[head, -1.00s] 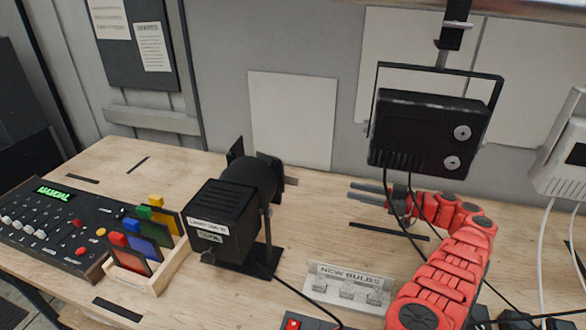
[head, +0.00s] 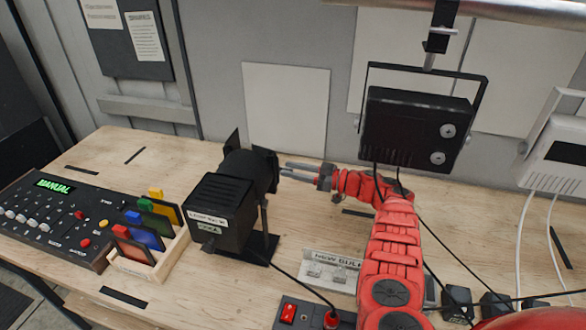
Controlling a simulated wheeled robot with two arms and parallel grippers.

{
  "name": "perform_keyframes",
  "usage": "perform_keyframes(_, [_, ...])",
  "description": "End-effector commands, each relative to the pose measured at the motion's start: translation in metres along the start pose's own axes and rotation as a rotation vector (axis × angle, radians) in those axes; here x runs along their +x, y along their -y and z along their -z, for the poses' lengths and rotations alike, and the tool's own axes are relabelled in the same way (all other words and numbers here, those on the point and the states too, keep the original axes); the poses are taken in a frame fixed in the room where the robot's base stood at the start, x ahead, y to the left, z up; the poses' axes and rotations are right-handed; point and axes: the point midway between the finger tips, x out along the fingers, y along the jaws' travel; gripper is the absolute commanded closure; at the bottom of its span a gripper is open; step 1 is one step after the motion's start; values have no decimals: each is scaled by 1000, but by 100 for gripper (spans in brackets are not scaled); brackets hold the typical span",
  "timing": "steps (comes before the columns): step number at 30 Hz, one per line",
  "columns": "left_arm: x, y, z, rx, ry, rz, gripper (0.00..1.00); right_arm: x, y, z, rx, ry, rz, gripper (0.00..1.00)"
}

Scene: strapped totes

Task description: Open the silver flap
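The black stage lamp (head: 222,208) stands on the table left of centre, its lens end facing the wall. A dark flap (head: 232,141) sticks up at its front, and another dark flap (head: 272,172) shows at its right front edge. I cannot make out a clearly silver flap; one may be hidden behind the lamp or my fingers. My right gripper (head: 284,170) reaches in from the right, its two grey fingers pointing left at the lamp's right front edge. A narrow gap shows between the fingers, with nothing visible in it. Whether they touch the flap I cannot tell. My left gripper is out of view.
A black floodlight (head: 415,128) hangs above my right arm, its cables trailing down. A mixing console (head: 62,218) and a wooden rack (head: 150,262) of coloured filters stand at left. A "new bulbs" holder (head: 330,268) and a red-switch power strip (head: 300,313) lie in front.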

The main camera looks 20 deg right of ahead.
Motion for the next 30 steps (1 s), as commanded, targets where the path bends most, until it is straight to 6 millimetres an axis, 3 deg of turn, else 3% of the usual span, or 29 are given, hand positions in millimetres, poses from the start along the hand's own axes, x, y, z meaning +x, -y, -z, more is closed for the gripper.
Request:
perform_keyframes(7, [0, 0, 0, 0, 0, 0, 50, 1, 0, 0, 0, 0, 0, 60])
perform_keyframes(14, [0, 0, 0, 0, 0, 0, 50, 1, 0, 0, 0, 0, 0, 100])
perform_keyframes(30, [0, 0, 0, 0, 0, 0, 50, 1, 0, 0, 0, 0, 1, 100])
